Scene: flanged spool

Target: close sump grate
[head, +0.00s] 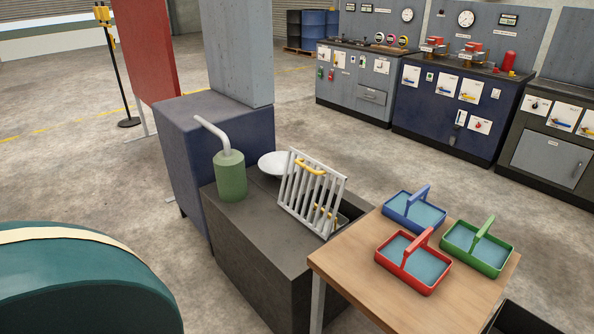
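The sump grate (312,193) is a light grey barred panel with a yellow handle (310,168) near its top edge. It stands tilted up, open, on the dark sump block (258,235). Another yellow part (326,216) shows through the bars low on the right. Part of an opening or basin shows behind the grate's lower right edge; the rest is hidden by the grate and the table. Neither of my grippers is in view.
A green canister with a grey pipe (231,175) and a white bowl (273,163) stand left of the grate. A wooden table (353,272) with red (407,262), blue (414,208) and green (477,246) trays is close on the right. A teal rounded object (85,285) fills the lower left.

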